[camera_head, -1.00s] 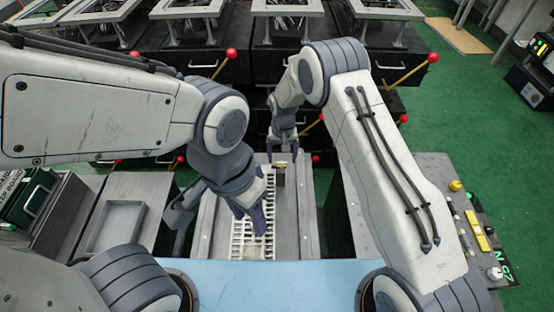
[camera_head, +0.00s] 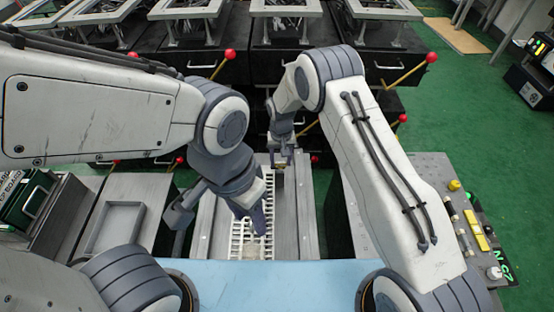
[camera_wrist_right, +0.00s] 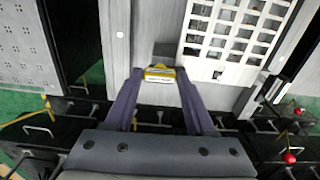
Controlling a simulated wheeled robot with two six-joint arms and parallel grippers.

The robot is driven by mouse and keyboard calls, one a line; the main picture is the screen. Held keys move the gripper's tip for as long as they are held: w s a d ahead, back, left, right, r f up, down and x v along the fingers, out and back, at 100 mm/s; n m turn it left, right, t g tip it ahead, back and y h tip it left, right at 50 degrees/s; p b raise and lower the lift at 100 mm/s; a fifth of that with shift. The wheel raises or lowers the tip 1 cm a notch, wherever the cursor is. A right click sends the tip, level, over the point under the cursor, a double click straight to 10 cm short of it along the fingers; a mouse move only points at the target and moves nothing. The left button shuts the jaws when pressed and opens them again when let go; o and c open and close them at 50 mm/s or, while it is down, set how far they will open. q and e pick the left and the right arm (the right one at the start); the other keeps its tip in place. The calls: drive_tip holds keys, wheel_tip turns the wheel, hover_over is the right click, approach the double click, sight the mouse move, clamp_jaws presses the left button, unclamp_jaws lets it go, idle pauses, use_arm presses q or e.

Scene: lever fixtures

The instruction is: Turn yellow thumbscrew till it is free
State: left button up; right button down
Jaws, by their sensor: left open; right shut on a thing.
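In the head view my right gripper (camera_head: 282,158) points down at the far end of the grey fixture, and the thumbscrew is too small and covered to make out clearly. My left gripper (camera_head: 221,214) is open and empty, nearer to me over the fixture's white grid.
The white slotted grid (camera_head: 238,238) runs along the grey fixture (camera_head: 290,225). A grey tray (camera_head: 117,227) lies to the left. Black units with red-knobbed levers (camera_head: 230,54) stand behind. A panel with yellow parts (camera_head: 482,243) is at the right.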

drive_tip(key=shift+a, duration=0.15)
drive_tip(key=n, duration=0.8)
drive_tip(key=shift+n, duration=0.4)
drive_tip(key=n, duration=0.4)
drive_tip(key=shift+w+n, duration=0.1)
drive_tip(key=shift+n, duration=2.1)
drive_tip(key=shift+r, duration=0.1)
drive_tip(key=shift+c, duration=1.2)
unclamp_jaws()
